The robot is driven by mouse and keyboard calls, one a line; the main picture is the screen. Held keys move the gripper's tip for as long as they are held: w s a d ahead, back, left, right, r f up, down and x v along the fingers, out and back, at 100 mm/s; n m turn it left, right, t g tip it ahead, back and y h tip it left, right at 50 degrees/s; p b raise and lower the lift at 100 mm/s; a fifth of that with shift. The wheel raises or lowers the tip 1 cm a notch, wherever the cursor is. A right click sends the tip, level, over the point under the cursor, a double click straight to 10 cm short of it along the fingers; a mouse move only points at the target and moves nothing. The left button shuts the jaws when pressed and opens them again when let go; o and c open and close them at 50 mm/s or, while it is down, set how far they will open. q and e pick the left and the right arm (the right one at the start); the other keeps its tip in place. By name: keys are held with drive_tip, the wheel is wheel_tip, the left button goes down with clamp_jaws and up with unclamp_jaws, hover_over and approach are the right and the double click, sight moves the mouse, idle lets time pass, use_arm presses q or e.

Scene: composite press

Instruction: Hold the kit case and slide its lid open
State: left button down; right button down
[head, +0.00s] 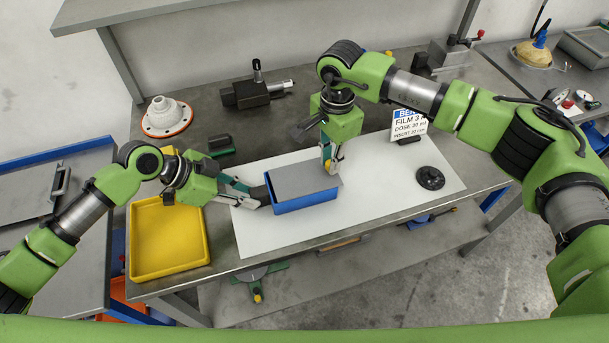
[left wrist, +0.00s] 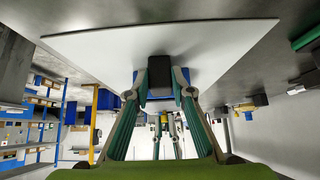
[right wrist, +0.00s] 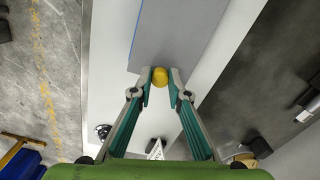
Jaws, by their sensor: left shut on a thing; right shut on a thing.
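The kit case is a blue box (head: 306,202) on the white mat, with a flat grey lid (head: 300,180) over its top. The lid's right end appears to reach slightly past the box. My left gripper (head: 262,196) is shut on a dark block at the case's left end; the block (left wrist: 160,74) sits between its fingers in the left wrist view. My right gripper (head: 329,166) points down at the lid's right end and is shut on a yellow knob (right wrist: 160,77). The lid (right wrist: 178,38) also shows in the right wrist view. The case's inside is hidden.
The white mat (head: 390,190) is clear right of the case up to a black disc (head: 430,178). A label sign (head: 409,124) stands behind. A yellow tray (head: 168,240) lies at left. A black device (head: 257,92) and a white flanged part (head: 167,117) stand at the back.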

drive_tip(key=shift+w+d, duration=0.45)
drive_tip(key=shift+d, duration=1)
drive_tip(key=shift+w+d, duration=0.5)
drive_tip(key=shift+d, duration=0.95)
drive_tip(key=shift+w+d, duration=0.45)
drive_tip(key=shift+d, duration=1)
drive_tip(key=shift+w+d, duration=0.15)
drive_tip(key=shift+d, duration=0.2)
drive_tip(key=c, duration=1.8)
unclamp_jaws()
drive_tip(key=shift+c, duration=0.2)
drive_tip(key=shift+r, duration=0.1)
wheel_tip(320, 180, up, 12)
